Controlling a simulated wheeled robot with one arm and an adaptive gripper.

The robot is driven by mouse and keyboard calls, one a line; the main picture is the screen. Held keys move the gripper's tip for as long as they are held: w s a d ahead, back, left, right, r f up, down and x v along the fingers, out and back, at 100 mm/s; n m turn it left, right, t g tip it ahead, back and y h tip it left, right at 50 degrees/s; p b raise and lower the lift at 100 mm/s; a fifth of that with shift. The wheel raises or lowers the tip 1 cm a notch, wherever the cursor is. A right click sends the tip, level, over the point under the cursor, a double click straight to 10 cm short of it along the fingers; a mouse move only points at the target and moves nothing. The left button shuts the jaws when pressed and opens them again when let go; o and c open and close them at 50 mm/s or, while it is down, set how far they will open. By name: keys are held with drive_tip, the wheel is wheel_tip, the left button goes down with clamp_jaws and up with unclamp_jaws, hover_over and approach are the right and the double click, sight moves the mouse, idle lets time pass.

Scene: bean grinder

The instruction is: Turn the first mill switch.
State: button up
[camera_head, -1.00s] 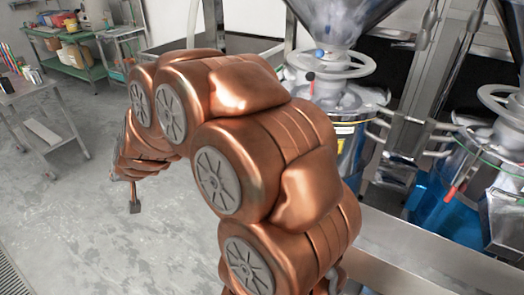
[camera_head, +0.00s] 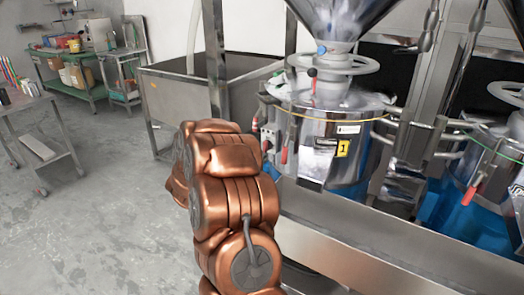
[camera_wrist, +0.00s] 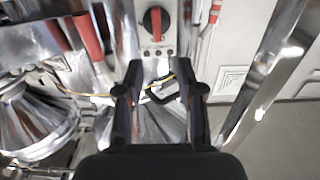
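The first mill (camera_head: 325,110) is a shiny metal drum with a yellow label (camera_head: 342,148) marked 1, right of my arm in the head view. A switch box (camera_head: 268,138) sits on its left side, close to my arm. In the wrist view a red rotary switch (camera_wrist: 155,20) on a grey panel shows at top centre, beyond the fingertips. My gripper (camera_wrist: 160,88) is open and empty, its two dark fingers apart, and does not appear to touch the switch. In the head view my arm hides the gripper.
A second mill (camera_head: 500,150) stands at the right. A metal ledge (camera_head: 380,250) runs in front of the mills. A steel sink (camera_head: 185,95) stands behind, left of the first mill. Red handles (camera_wrist: 88,36) show at upper left in the wrist view.

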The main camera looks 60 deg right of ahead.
sight(264, 143)
drive_tip(key=shift+d, duration=3.95)
clamp_jaws()
